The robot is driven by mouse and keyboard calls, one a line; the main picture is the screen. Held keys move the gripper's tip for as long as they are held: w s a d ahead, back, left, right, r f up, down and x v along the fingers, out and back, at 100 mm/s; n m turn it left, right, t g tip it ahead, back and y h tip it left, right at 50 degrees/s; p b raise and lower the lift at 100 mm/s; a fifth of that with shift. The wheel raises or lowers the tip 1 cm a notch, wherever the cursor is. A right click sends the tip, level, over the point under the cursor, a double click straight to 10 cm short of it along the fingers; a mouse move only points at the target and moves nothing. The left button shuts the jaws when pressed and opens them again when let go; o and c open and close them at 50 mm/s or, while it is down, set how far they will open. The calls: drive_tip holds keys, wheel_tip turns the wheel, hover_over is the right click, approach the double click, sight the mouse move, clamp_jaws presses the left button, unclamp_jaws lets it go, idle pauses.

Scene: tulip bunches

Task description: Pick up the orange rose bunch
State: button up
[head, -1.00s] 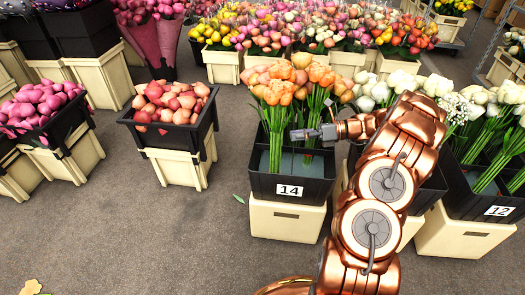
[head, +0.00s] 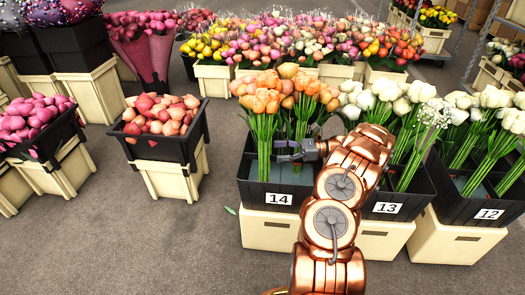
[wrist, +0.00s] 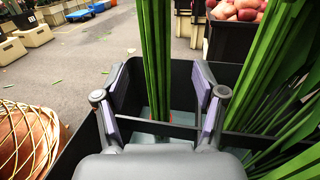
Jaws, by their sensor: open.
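Orange bunches with green stems stand upright in the black bin labelled 14 (head: 266,197), in the middle of the head view. One orange bunch (head: 261,101) is at the left and another (head: 311,93) at the right. My gripper (head: 282,150) is at stem height in front of them, just above the bin's rim. In the wrist view my gripper (wrist: 161,82) is open, with a green stem bundle (wrist: 156,50) between or just beyond its fingers. The fingers stand apart from these stems. The blossoms are out of the wrist view.
White flowers (head: 373,96) stand to the right in bins 13 and 12. More stems (wrist: 285,70) rise close to the right finger in the wrist view. A crate of peach-coloured blooms (head: 184,150) stands left, with clear floor in front.

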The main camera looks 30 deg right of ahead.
sight(264, 153)
drive_tip(key=shift+w+a, duration=0.2)
drive_tip(key=shift+a, duration=0.2)
drive_tip(key=shift+a, duration=0.1)
drive_tip(key=shift+b+x, duration=0.75)
drive_tip(key=shift+x, duration=1.8)
drive_tip(key=shift+s+f, duration=0.1)
drive_tip(key=shift+s, duration=0.05)
drive_tip(key=shift+c, duration=0.3)
clamp_jaws()
